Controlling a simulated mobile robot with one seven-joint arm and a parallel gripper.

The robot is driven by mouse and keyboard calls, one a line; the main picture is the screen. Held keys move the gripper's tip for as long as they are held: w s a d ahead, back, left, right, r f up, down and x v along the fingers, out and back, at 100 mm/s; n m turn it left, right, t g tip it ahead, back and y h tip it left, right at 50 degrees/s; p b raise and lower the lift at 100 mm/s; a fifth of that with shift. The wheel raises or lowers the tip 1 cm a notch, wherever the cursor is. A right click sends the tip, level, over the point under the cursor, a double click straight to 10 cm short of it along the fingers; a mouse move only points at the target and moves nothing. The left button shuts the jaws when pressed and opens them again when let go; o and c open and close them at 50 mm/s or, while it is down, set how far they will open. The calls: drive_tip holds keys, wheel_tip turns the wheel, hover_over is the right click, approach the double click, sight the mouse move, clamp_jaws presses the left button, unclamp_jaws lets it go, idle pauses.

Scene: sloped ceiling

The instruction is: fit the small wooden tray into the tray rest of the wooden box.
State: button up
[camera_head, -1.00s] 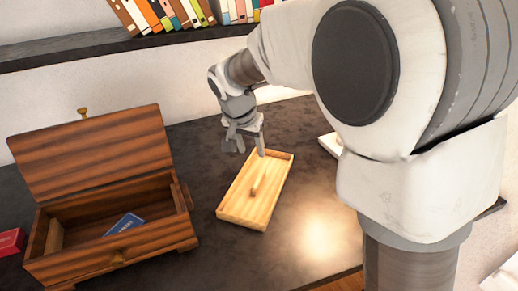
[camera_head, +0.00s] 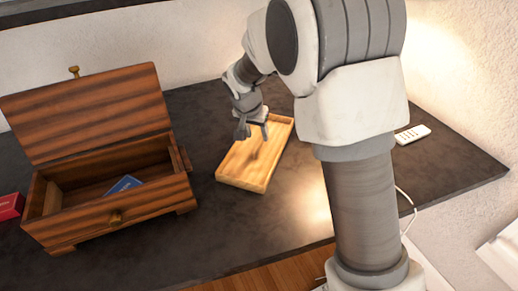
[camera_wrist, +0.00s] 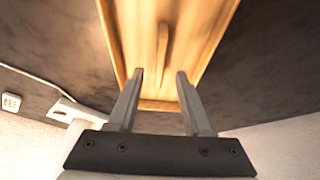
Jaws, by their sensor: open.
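The small wooden tray (camera_head: 237,166) is light wood and lies flat on the dark table. It has low walls and a raised bar along its middle; it also shows in the wrist view (camera_wrist: 187,40). My gripper (camera_head: 253,135) is open and empty over the tray's far part. In the wrist view my gripper (camera_wrist: 158,76) has its two fingers apart, near one short end of the tray, with the bar ahead between them. The wooden box (camera_head: 150,219) stands to the left, its lid (camera_head: 85,112) raised. A blue card pack lies inside (camera_head: 124,184). The tray rest is not clearly seen.
A red box (camera_head: 10,206) lies at the left of the wooden box. A white remote (camera_head: 411,134) lies at the right, behind my arm, with a white cable (camera_head: 404,196) nearby. The dark table (camera_head: 245,234) is clear in front of the tray.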

sight(259, 141)
drive_tip(key=shift+b+x, duration=0.45)
drive_tip(key=shift+x, duration=1.95)
drive_tip(key=shift+f+b, duration=0.2)
drive_tip(key=shift+b, duration=0.15)
clamp_jaws()
